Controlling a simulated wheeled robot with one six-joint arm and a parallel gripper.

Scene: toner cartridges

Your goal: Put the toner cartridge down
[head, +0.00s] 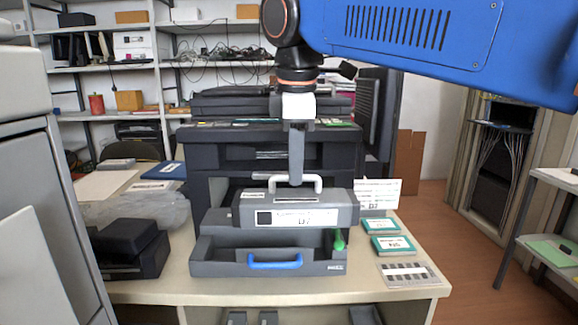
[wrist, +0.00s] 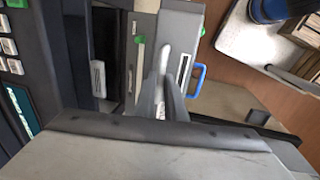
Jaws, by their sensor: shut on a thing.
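The toner cartridge (head: 340,212) is a long dark grey box with a white front label reading D7 and a white loop handle on top. My gripper (head: 296,181) is shut on that handle from above. The cartridge looks level, over the rear of a grey tray (head: 215,268) with a blue front handle and a green lever at its right. I cannot tell whether its underside touches the tray. In the wrist view, my gripper's fingers (wrist: 168,105) close around the white handle (wrist: 163,62), and the blue handle (wrist: 198,80) shows to the right.
A big dark printer (head: 200,152) stands behind the tray. On the desk (head: 395,298), green-and-white boxes (head: 393,246) and a card lie to the right, with a white sign behind. A black device (head: 128,248) and a clear plastic bag (head: 150,210) are to the left.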

